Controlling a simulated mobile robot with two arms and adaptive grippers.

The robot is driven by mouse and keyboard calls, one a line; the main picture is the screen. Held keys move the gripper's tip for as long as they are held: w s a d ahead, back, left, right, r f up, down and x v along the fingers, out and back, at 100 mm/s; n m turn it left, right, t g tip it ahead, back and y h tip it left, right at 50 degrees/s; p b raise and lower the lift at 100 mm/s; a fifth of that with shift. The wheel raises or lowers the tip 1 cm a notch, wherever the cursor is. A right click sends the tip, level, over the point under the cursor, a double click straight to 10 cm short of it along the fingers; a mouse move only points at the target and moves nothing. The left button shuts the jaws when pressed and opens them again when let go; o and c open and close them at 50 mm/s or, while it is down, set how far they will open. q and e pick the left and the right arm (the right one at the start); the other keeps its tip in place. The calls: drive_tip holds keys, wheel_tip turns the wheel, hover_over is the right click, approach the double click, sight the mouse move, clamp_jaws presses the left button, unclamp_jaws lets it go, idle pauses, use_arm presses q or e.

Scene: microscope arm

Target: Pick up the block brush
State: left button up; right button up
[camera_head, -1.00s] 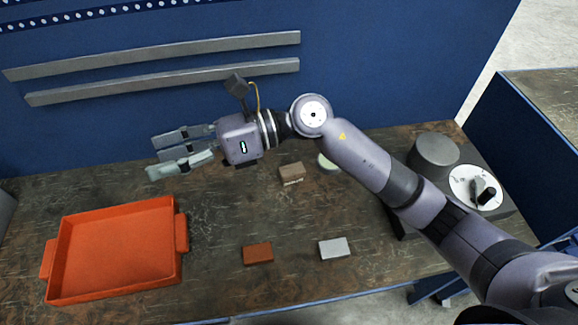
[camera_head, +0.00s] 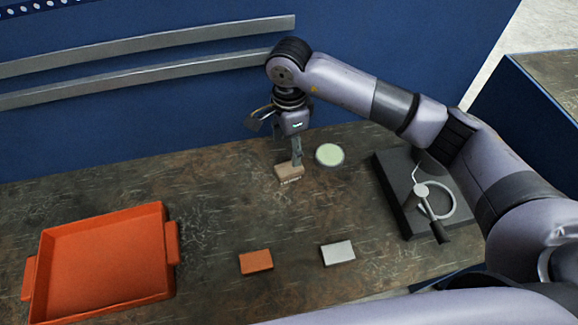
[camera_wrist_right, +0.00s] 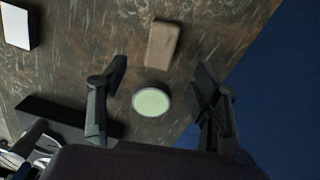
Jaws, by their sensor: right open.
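The block brush (camera_head: 290,173), a small brown block with pale bristles along its lower edge, lies on the workbench in the head view. In the right wrist view the block brush (camera_wrist_right: 163,45) is at top centre, beyond the fingertips. My right gripper (camera_head: 297,158) points down at the brush from above, and its fingers overlap the brush's top edge in the head view. In the right wrist view my right gripper (camera_wrist_right: 160,72) is open, with its fingers wide apart and nothing held between them. My left gripper is not in view.
A pale green round dish (camera_head: 329,155) lies just right of the brush. A dark stand with a ring (camera_head: 392,192) is farther right. An orange block (camera_head: 256,262) and a grey-white block (camera_head: 338,253) lie nearer the front. An orange tray (camera_head: 170,215) is at left. A blue wall (camera_head: 150,125) rises behind.

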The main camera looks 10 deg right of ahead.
sight(289, 167)
wheel_tip(289, 167, down, 5)
drive_tip(key=shift+p, duration=0.6)
wheel_tip(289, 167, down, 5)
drive_tip(key=p, duration=0.2)
drive_tip(key=shift+r+p, duration=0.1)
drive_tip(key=shift+p, duration=0.2)
drive_tip(key=shift+f, duration=0.35)
drive_tip(key=shift+w, duration=0.1)
drive_tip(key=shift+c, duration=0.2)
drive_tip(key=c, duration=1.2)
